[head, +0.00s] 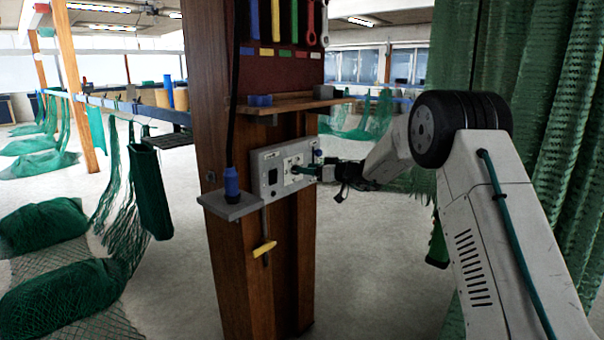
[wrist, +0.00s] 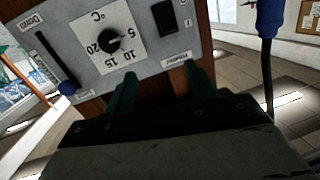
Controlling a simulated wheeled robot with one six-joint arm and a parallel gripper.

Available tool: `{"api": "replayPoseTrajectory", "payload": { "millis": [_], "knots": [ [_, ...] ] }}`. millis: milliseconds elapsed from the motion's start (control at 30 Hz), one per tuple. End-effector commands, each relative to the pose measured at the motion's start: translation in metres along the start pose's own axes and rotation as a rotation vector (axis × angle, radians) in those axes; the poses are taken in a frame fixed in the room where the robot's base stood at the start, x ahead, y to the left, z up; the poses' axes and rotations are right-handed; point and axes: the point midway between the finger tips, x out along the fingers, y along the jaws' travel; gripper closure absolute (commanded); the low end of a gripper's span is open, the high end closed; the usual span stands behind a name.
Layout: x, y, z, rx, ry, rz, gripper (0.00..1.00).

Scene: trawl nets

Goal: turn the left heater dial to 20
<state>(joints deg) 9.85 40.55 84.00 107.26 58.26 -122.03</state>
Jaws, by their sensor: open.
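The heater dial (wrist: 114,40) is a round black knob on a white square plate marked °C, 5, 10, 15 and 20. In the wrist view the plate appears turned over, and the knob's pointer seems to face the 5 side, though it is small. The plate (head: 293,168) sits on a grey control panel (head: 262,157) on the wooden post in the head view. Only one dial shows. My gripper (head: 318,182) is in front of the panel. In the wrist view its green fingers (wrist: 160,72) are apart and empty, below the dial and not around it.
Beside the dial are a black rocker switch (wrist: 165,17) and a slot with a blue knob (wrist: 68,88). A blue plug (head: 231,183) with a cable stands on a small grey ledge (head: 228,206). A wooden shelf (head: 290,104) juts out above the panel. Green netting (head: 540,110) hangs at right.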

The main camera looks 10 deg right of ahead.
Motion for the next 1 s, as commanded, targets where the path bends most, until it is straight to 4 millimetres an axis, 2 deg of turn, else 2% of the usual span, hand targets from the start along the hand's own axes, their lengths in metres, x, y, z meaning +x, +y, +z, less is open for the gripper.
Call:
{"api": "replayPoseTrajectory", "payload": {
  "millis": [33, 100, 233, 367, 800, 1000],
  "knots": [
    [0.005, 0.021, 0.015, -0.018, 0.027, 0.036, 0.44],
    [0.009, 0.043, 0.027, -0.048, 0.058, 0.081, 0.44],
    [0.012, 0.067, 0.040, -0.083, 0.090, 0.134, 0.44],
    [0.021, 0.074, 0.043, -0.096, 0.100, 0.149, 0.44],
    [0.082, 0.083, 0.037, -0.095, 0.099, 0.148, 0.44],
    [0.090, 0.083, 0.036, -0.094, 0.098, 0.149, 0.44]
  ]
}}
